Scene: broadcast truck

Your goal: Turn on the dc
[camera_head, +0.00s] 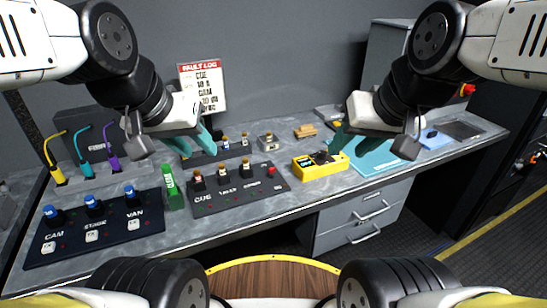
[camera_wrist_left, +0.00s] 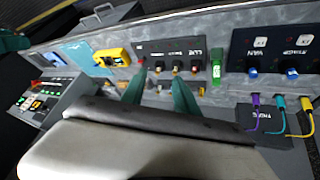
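No label reading "dc" is legible to me. A yellow device (camera_head: 318,166) with a dark part on top sits on the counter right of centre; it also shows in the left wrist view (camera_wrist_left: 112,58). A black panel (camera_head: 240,190) with several knobs and a red button (camera_head: 271,170) lies left of it. My left gripper (camera_head: 195,143) is above the back of this panel, with its teal fingers apart and empty in the left wrist view (camera_wrist_left: 160,95). My right gripper (camera_head: 342,140) is above and behind the yellow device; its finger gap is not clear.
A panel with blue knobs (camera_head: 95,225) lies at the front left, beside a green block (camera_head: 172,188). Yellow, teal and purple cables (camera_head: 82,150) stand behind it. A sign (camera_head: 203,88) stands at the back. Drawers (camera_head: 360,220) are under the counter.

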